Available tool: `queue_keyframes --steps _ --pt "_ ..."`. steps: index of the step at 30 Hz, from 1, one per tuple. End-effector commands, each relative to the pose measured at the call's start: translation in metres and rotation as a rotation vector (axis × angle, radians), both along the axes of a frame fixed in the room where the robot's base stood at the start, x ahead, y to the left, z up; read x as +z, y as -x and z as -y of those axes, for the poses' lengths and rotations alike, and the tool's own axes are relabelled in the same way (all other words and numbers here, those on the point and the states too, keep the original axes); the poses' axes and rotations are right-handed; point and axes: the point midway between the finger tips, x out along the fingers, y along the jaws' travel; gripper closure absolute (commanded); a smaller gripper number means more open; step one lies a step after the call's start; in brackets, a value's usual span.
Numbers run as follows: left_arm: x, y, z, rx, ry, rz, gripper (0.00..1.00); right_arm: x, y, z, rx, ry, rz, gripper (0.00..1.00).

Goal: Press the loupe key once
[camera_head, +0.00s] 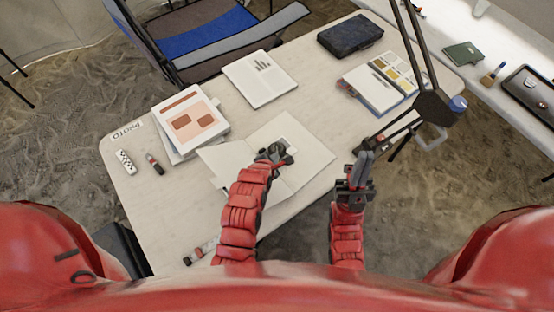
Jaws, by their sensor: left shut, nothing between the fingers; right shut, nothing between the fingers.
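I cannot make out a loupe key. A dark jointed stand (433,106) with a long arm rises at the right of the table; I cannot tell whether it is a lamp or a loupe. My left gripper (274,152) is shut over an open white folder (306,155), close to a small picture on it; I cannot tell whether it touches. My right gripper (362,160) is shut and empty beside the table's front right edge, left of the stand. A small white piece with black dots (125,161) lies at the left end.
The pale table (205,80) carries stacked papers (190,122), a chart sheet (260,78), a dark case (350,35), an open book (378,90) and a dark-and-red tube (154,164). A blue chair (205,35) stands behind. A side table (500,60) is at right.

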Motion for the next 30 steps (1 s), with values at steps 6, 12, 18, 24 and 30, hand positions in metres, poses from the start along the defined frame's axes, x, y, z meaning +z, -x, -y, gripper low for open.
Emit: queue_keyframes --steps 6,12,18,24,30 --pt "-0.008 0.0 0.0 0.001 0.0 -0.001 1.0 -0.007 0.0 0.0 0.0 0.0 0.0 1.0" --pt "-0.008 0.0 0.0 0.0 0.0 0.0 1.0 -0.007 0.0 0.0 0.0 0.0 0.0 1.0" --pt "-0.009 0.0 0.0 0.0 0.0 0.0 1.0 -0.007 0.0 0.0 0.0 0.0 0.0 1.0" --pt "-0.011 0.0 0.0 0.001 0.0 -0.001 1.0 -0.009 0.0 0.0 0.0 0.0 0.0 1.0" --pt "-0.013 0.0 0.0 0.001 0.0 -0.001 1.0 -0.011 0.0 0.0 0.0 0.0 0.0 1.0"
